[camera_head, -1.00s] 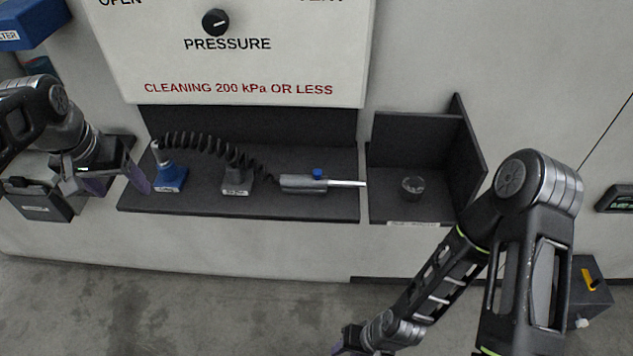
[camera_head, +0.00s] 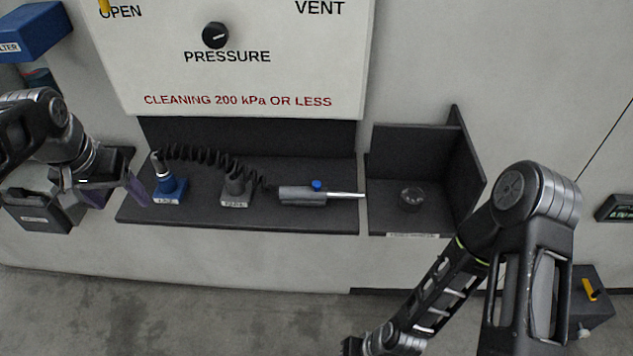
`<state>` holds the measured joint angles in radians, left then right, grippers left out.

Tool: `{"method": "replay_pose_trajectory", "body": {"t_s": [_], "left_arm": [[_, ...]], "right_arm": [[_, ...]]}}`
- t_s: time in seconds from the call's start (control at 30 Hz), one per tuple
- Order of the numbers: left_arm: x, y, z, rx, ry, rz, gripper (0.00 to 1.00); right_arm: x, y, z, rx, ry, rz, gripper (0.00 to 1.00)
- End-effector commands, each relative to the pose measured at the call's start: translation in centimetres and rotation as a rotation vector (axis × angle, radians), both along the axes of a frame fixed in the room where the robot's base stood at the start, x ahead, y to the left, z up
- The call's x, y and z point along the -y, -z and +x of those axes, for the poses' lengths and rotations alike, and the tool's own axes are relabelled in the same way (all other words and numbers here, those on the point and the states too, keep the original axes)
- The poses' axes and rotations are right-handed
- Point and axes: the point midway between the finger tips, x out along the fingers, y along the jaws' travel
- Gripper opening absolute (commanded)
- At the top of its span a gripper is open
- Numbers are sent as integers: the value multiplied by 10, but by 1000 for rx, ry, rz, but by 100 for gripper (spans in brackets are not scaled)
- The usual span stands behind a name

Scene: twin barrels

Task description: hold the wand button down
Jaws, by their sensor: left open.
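The wand (camera_head: 300,195) is a grey cylinder lying on the dark shelf, with a thin silver nozzle pointing right. Its blue button (camera_head: 317,184) stands up on top. A black coiled hose runs from the wand's left end to the blue fitting (camera_head: 167,188). My left gripper (camera_head: 118,192) is open at the shelf's left end, left of the blue fitting and well apart from the wand. My right arm reaches down at the lower right, and its gripper (camera_head: 350,346) is cut off by the bottom edge, so its jaws cannot be judged.
A grey park stand (camera_head: 236,188) is between the blue fitting and the wand. A walled bay (camera_head: 440,212) with a small clear round dish (camera_head: 412,196) adjoins on the right. The pressure panel (camera_head: 240,75) with a black knob (camera_head: 215,35) is above. A dark box (camera_head: 36,212) sits at left.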

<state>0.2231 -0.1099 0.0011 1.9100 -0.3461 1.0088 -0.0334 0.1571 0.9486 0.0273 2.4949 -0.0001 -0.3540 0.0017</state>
Motion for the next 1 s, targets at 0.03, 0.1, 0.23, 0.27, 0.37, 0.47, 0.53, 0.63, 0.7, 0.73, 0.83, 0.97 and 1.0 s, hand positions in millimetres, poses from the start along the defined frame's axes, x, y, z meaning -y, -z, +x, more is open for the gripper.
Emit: {"method": "replay_pose_trajectory", "body": {"t_s": [0.03,0.1,0.23,0.27,0.37,0.47,0.53,0.63,0.7,0.73,0.83,0.97,1.0], "left_arm": [[0,0,0,0,0,0,71],[0,0,0,0,0,0,71],[0,0,0,0,0,0,71],[0,0,0,0,0,0,71],[0,0,0,0,0,0,71],[0,0,0,0,0,0,71],[0,0,0,0,0,0,71],[0,0,0,0,0,0,71],[0,0,0,0,0,0,71],[0,0,0,0,0,0,71],[0,0,0,0,0,0,71],[0,0,0,0,0,0,71],[0,0,0,0,0,0,71]], "right_arm": [[0,0,0,0,0,0,22],[0,0,0,0,0,0,16],[0,0,0,0,0,0,5],[0,0,0,0,0,0,3],[0,0,0,0,0,0,0],[0,0,0,0,0,0,0],[0,0,0,0,0,0,0],[0,0,0,0,0,0,0],[0,0,0,0,0,0,0],[0,0,0,0,0,0,0],[0,0,0,0,0,0,0],[0,0,0,0,0,0,0],[0,0,0,0,0,0,0]]}}
